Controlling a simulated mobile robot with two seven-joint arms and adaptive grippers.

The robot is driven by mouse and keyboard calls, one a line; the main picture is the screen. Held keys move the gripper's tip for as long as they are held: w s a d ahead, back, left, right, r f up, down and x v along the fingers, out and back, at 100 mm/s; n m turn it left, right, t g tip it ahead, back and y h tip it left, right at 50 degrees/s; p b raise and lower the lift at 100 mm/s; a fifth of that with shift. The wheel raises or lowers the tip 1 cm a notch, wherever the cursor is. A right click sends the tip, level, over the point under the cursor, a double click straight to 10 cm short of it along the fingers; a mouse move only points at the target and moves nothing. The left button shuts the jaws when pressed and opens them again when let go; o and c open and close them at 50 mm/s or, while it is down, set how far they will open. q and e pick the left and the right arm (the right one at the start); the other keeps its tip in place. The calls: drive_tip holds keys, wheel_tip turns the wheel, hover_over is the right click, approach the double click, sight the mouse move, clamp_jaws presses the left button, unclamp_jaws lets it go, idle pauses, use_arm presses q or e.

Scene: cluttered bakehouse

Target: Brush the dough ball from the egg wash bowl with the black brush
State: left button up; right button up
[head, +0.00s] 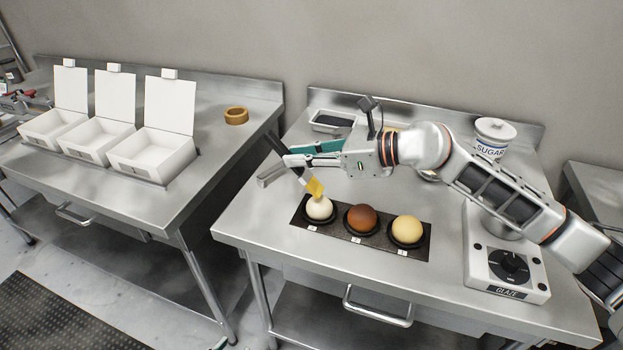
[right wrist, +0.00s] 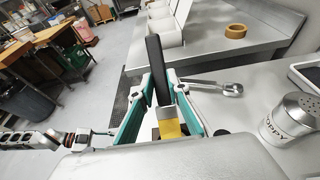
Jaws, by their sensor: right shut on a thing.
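My right gripper (head: 291,160) is shut on the black brush (head: 275,143), held tilted with its handle up and left. Its yellow bristles (head: 315,187) point down at the top of the pale dough ball (head: 319,209); I cannot tell whether they touch. The ball sits at the left end of a dark tray (head: 335,231). In the right wrist view the brush (right wrist: 154,68) stands between the teal fingers, hiding the ball. I cannot make out the egg wash bowl for certain. My left gripper (right wrist: 104,132) seems to show small at the left of the wrist view, its jaws unclear.
A brown ball (head: 362,218) and a yellow ball (head: 407,229) sit right of the pale one. A glaze unit (head: 507,267) and sugar canister (head: 493,138) stand at the right. White boxes (head: 150,152) and a tape ring (head: 236,116) are on the left table. The front left counter is clear.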

drive_tip(key=shift+f, duration=0.2)
drive_tip(key=shift+f+b, duration=0.45)
drive_tip(key=shift+f, duration=0.1)
idle(0.7)
drive_tip(key=shift+w, duration=0.15)
